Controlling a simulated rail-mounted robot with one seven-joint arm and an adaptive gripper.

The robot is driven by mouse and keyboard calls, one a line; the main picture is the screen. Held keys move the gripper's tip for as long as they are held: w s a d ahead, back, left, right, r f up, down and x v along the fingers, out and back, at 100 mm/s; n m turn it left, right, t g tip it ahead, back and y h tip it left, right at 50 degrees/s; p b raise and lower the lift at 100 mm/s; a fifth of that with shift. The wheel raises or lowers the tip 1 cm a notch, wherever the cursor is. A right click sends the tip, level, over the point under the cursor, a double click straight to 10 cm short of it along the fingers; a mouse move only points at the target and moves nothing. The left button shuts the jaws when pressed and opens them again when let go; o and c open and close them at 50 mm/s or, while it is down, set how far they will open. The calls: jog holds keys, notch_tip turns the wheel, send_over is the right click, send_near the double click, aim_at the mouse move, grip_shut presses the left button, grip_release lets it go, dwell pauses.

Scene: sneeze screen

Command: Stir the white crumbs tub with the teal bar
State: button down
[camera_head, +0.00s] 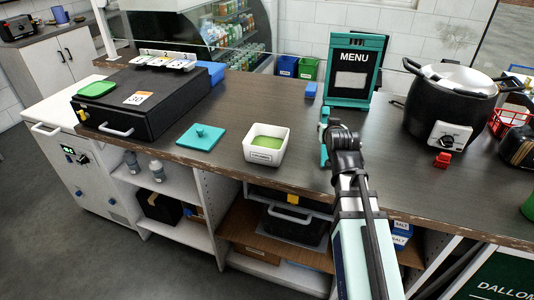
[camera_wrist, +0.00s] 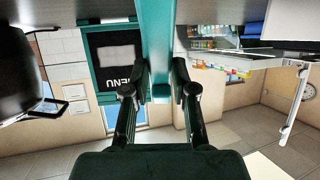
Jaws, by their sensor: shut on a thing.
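The white tub (camera_head: 281,152) stands open on the dark counter, with pale green contents inside and a small label on its front; the label is too small to read. My gripper (camera_head: 329,135) is to the right of the tub, shut on the teal bar (camera_head: 323,143). In the wrist view the teal bar (camera_wrist: 155,32) runs between the two fingers of my gripper (camera_wrist: 161,75). The bar is apart from the tub in the head view. My gripper hides part of the bar.
A teal lid (camera_head: 201,136) lies left of the tub. A black box (camera_head: 135,112) stands further left. A menu board (camera_head: 352,62) stands behind my gripper. A black cooker (camera_head: 440,105) and a red block (camera_head: 443,160) are to the right. Bare counter lies behind the tub.

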jog(key=shift+r, duration=0.15)
notch_tip(320, 180, up, 10)
jog(key=p, duration=0.6)
jog(key=shift+f, duration=0.2)
